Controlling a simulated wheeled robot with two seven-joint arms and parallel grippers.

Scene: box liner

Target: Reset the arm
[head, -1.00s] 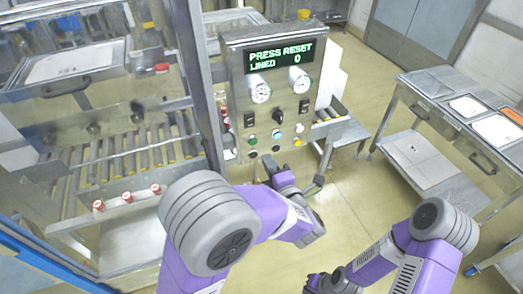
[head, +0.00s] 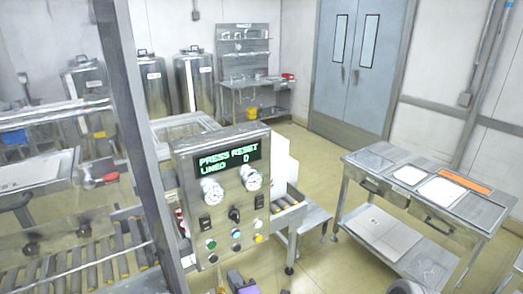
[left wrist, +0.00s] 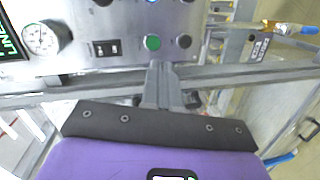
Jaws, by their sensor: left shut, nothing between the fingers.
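The metal control panel (head: 222,195) stands left of centre in the head view. Its display (head: 228,158) reads "PRESS RESET" and "LINED 0". A green button (head: 210,244) is at its lower left, with black, blue, white and yellow controls nearby. In the left wrist view the green button (left wrist: 152,43) is just beyond my left gripper (left wrist: 161,72). The gripper's fingers are together and empty, pointing at the panel's lower edge; I cannot tell whether they touch it.
A steel table (head: 430,190) with trays and an orange strip stands at the right. A roller conveyor (head: 75,265) and an upright post (head: 130,130) are at the left. Steel tanks (head: 195,80) and a double door (head: 360,60) are behind.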

